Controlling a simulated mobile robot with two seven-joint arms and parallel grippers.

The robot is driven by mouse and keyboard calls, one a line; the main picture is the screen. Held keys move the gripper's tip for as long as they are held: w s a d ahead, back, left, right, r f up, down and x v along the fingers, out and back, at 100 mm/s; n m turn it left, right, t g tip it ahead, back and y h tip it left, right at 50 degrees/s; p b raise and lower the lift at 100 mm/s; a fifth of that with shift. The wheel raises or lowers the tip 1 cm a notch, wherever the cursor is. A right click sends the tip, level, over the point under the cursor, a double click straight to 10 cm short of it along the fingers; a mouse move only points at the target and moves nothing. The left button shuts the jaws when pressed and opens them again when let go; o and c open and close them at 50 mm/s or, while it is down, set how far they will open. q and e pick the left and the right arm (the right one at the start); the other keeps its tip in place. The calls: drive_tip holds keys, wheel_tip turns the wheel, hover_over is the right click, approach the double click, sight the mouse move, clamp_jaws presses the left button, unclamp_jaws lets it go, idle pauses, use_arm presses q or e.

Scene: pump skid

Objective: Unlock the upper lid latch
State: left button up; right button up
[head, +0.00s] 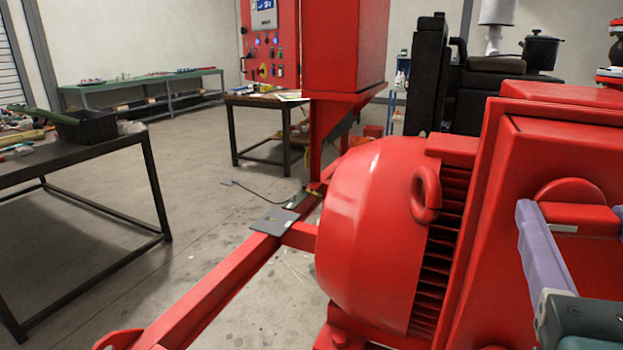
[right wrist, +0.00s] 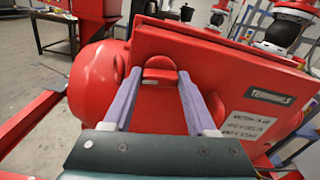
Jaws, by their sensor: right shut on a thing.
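My right gripper (head: 573,214) is at the right edge of the head view, in front of the red motor's terminal box (head: 545,145). Its two purple fingers are on either side of a red latch (head: 580,219) with a rounded top on the box face, and it is shut on this latch. In the right wrist view the gripper (right wrist: 158,76) reaches up to the box's slanted lid (right wrist: 215,55), with the latch (right wrist: 159,75) between the fingertips. The fingers partly hide the latch's sides. My left gripper is in neither view.
The ribbed red motor (head: 375,230) with a lifting eye (head: 425,195) stands left of the box. A red frame rail (head: 225,285) runs along the floor. A worktable (head: 85,155) stands at left, with open floor between.

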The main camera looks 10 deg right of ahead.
drive_tip(key=n+p, duration=0.3)
drive_tip(key=n, duration=0.1)
drive_tip(key=shift+r, duration=0.2)
drive_tip(key=n+p, duration=0.3)
drive_tip(key=n, duration=0.2)
drive_tip(key=shift+p, duration=0.35)
drive_tip(key=n+p, duration=0.3)
drive_tip(key=n, duration=0.1)
drive_tip(key=shift+f, duration=0.1)
drive_tip(key=shift+f+n+p, duration=0.15)
drive_tip(key=shift+n+p, duration=0.6)
drive_tip(key=shift+n, duration=0.85)
drive_tip(key=shift+f, duration=0.1)
drive_tip(key=o, duration=1.4)
drive_tip(key=shift+c, duration=0.2)
